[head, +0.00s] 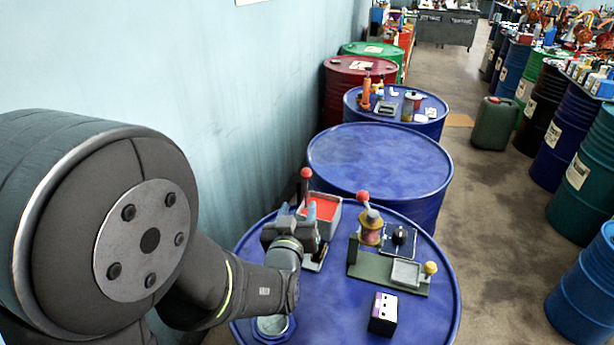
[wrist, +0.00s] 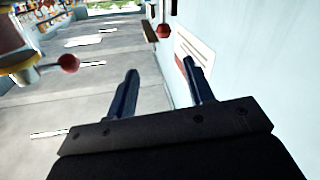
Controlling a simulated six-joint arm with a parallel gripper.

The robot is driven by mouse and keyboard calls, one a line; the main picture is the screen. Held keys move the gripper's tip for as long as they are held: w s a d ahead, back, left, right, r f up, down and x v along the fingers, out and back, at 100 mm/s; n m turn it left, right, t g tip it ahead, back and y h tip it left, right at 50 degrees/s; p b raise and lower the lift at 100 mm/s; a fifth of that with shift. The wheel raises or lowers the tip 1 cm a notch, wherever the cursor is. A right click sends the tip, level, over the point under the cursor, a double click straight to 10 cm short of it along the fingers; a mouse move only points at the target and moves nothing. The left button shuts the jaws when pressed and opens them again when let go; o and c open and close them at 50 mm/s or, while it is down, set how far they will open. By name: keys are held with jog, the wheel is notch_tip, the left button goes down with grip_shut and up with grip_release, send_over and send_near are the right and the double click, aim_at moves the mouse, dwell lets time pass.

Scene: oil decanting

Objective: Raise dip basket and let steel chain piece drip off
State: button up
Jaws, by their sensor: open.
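The dip tank (head: 325,212), a grey box holding red liquid, stands on the near blue drum. A lever with a red knob (head: 306,173) rises at its back left; a red knob on a dark rod also shows in the wrist view (wrist: 163,31). My gripper (head: 297,210) is at the tank's front left, fingers pointing up and apart. In the wrist view its two fingers (wrist: 162,88) are open with nothing between them, and the knob is beyond their tips. I cannot make out the dip basket or the steel chain piece.
Right of the tank, a green-based fixture (head: 378,268) carries a brass spool, a red-knobbed handle (head: 363,197), a small tray and a yellow knob. A black box (head: 383,314) and a round metal cup (head: 272,325) stand in front. The drum behind (head: 380,160) has a bare top.

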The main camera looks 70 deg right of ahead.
aim_at(305, 177)
jog(key=w+d, duration=0.1)
jog(key=d, duration=0.4)
jog(key=w+d, duration=0.1)
jog(key=d, duration=0.4)
jog(key=w+d, duration=0.1)
jog(key=d, duration=0.4)
jog(key=shift+w+d+f, duration=0.3)
jog(key=shift+f, duration=0.1)
